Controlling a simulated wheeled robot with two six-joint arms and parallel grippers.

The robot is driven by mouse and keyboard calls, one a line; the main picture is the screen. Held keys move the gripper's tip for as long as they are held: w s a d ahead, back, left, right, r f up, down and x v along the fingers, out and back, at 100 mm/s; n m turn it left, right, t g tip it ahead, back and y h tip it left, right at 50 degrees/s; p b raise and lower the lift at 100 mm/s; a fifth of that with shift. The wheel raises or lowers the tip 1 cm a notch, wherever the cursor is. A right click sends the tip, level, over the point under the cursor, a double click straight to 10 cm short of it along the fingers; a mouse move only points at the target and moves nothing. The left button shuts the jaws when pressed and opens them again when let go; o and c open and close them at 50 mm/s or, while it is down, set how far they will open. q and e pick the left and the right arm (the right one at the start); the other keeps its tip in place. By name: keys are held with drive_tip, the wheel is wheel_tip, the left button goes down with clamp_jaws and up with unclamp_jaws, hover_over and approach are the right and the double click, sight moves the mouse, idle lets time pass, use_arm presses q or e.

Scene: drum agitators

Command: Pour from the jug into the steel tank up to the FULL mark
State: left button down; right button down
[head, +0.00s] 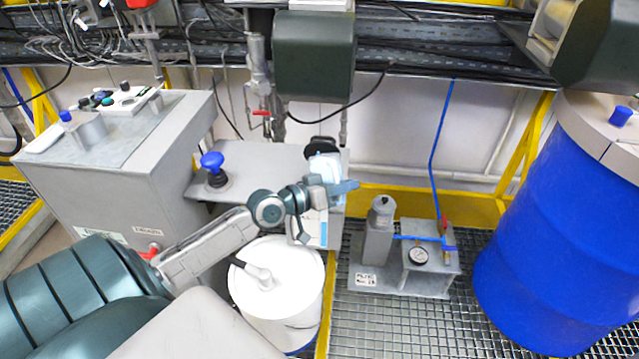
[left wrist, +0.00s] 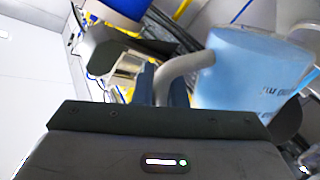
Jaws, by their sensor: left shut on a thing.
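My left gripper (head: 328,190) is shut on the grey curved handle (left wrist: 183,72) of the light blue jug. The jug (head: 325,166) is held in front of a round black part (head: 321,147) at the right end of a grey steel top (head: 262,163). The jug's wall (left wrist: 250,75) fills the right of the left wrist view, with part of its printed scale showing. I cannot tell its tilt or whether liquid is leaving it. A pale panel with a blue strip (head: 323,232) is below the gripper. Which part is the steel tank is unclear, and no FULL mark is readable. My right gripper is out of view.
A white drum (head: 300,305) stands below the gripper. A grey cabinet (head: 130,165) is at left and a blue-knobbed valve (head: 213,168) is near my arm. A gauge unit (head: 415,258) sits on the grating. A large blue drum (head: 545,240) stands at right.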

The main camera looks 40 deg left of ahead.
use_arm(q)
drive_tip(key=shift+w, duration=0.1)
drive_tip(key=shift+a+f+n, duration=0.1)
drive_tip(key=shift+n, duration=0.2)
drive_tip(key=shift+d, duration=0.25)
idle(0.7)
